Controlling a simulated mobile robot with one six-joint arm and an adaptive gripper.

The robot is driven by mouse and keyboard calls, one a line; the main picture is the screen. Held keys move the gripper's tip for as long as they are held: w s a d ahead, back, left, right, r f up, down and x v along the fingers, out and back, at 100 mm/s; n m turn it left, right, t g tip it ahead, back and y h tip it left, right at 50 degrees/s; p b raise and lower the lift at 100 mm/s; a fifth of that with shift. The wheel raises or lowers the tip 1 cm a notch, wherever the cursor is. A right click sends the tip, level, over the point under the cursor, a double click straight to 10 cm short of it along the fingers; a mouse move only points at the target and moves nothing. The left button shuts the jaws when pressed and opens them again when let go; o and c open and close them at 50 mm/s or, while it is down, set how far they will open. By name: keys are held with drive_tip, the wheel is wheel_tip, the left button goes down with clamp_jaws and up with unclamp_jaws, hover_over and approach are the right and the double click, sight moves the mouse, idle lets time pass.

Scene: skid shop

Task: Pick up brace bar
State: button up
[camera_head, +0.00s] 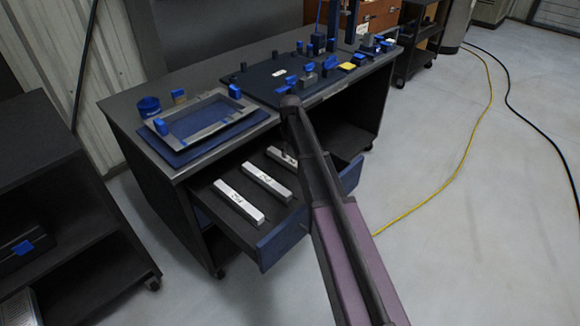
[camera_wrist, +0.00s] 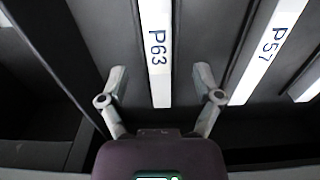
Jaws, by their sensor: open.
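Three pale brace bars lie side by side in the open drawer: the left bar (camera_head: 240,202), the middle bar (camera_head: 266,182) and a farther bar (camera_head: 281,156), partly hidden by my arm. In the wrist view, a bar marked P63 (camera_wrist: 157,75) has its near end between my fingers. A bar marked P57 (camera_wrist: 262,60) lies to its right, and part of another (camera_wrist: 310,91) shows at the right edge. My gripper (camera_wrist: 160,74) is open, with a finger on each side of the P63 bar. Its height above the bar is unclear. My arm hides the gripper in the head view.
The blue-fronted drawer (camera_head: 283,241) sticks out below a grey bench (camera_head: 125,101). The bench top carries a frame tray (camera_head: 166,151), a dark plate (camera_head: 262,89) and several small blue-topped parts. A dark shelf unit (camera_head: 38,130) stands left. The floor at right is mostly clear, with cables.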

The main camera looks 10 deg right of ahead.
sight(291, 161)
drive_tip(key=shift+f, duration=0.15)
drive_tip(key=shift+w+f+b, duration=0.1)
drive_tip(key=shift+f+b, duration=2.35)
drive_tip(key=shift+b, duration=0.15)
clamp_jaws()
